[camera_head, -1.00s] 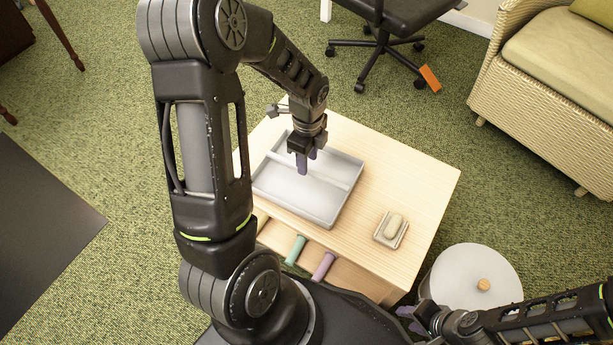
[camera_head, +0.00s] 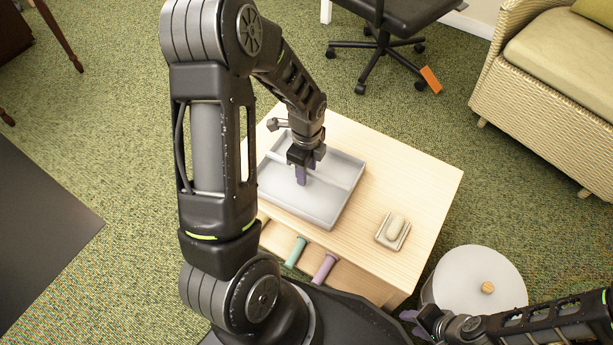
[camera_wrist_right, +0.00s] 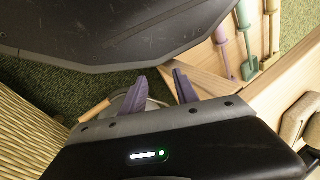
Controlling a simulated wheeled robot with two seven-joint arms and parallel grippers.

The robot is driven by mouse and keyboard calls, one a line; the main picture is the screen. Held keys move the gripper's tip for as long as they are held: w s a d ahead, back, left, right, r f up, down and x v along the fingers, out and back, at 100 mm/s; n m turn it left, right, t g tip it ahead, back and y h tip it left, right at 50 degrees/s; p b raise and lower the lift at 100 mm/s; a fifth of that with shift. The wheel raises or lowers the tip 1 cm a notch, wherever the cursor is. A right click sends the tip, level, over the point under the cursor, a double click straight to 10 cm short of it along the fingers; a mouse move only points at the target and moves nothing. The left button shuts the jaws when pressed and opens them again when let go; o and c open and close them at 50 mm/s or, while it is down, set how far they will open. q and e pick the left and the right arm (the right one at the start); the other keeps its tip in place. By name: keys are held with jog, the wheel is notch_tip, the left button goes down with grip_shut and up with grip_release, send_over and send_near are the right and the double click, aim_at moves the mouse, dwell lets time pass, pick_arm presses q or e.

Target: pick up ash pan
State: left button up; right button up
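A shallow grey tray (camera_head: 328,213) with a raised divider lies on the light wooden table; it looks like the ash pan. My left gripper (camera_head: 309,172) points down over the tray, near its divider. Its two purple fingers show apart, and the nearer one hides part of the tray. I cannot tell whether either finger touches it. My right gripper (camera_head: 416,325) is low at the front right, beside the table, away from the tray. In the right wrist view its purple fingers (camera_wrist_right: 160,90) are apart with nothing held between them.
A dish with a soap-like bar (camera_head: 394,229) sits on the table's right part. Green (camera_head: 296,252) and purple (camera_head: 325,267) handles are at the table's front edge. A white round container (camera_head: 470,275) with a wooden knob stands at the right. A wicker seat (camera_head: 540,110) and office chair stand beyond.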

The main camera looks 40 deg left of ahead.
pick_arm(q)
jog(key=shift+c, duration=0.5)
grip_shut()
dwell(0.9)
